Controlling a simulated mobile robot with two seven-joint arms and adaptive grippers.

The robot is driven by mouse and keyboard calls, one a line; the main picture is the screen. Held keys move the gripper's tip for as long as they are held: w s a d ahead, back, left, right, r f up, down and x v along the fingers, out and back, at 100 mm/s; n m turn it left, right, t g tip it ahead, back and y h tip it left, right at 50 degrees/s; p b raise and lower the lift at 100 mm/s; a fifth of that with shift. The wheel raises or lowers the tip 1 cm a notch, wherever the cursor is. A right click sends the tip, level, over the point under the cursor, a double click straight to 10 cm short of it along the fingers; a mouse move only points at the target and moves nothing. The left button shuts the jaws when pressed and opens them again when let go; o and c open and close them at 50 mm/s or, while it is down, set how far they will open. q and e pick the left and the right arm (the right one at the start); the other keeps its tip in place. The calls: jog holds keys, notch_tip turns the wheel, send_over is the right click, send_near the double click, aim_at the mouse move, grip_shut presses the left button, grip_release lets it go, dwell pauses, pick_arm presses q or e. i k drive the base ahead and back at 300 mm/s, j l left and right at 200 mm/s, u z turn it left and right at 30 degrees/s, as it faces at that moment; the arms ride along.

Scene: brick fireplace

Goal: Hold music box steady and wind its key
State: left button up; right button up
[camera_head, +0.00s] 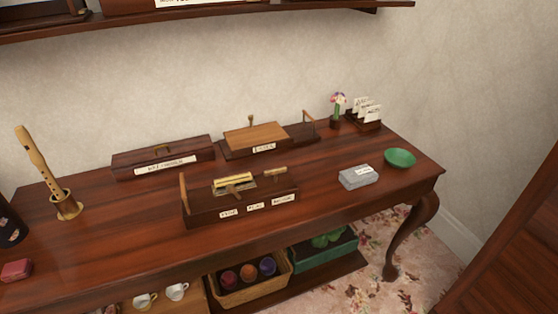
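A dark wooden open-topped box (205,210) with a brass cylinder mechanism (233,181) stands on the table, front middle, and looks like the music box. Several small white labels run along its front; one seems to read "STOP". A light wooden piece (275,172) sticks up at its right back, and an upright wooden piece (183,188) stands at its left end. I cannot tell which part is the winding key. Neither of my grippers is in view, and nothing touches the box.
Behind stand a labelled long case (190,151) and a wooden box with a lighter lid (256,135). A recorder (37,160) stands at left. A grey box (357,176) and green bowl (400,158) sit at right. The front table strip (120,245) is clear.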

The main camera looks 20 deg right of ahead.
aim_at(274, 172)
jog(key=i+l, duration=0.65)
jog(key=i, duration=0.1)
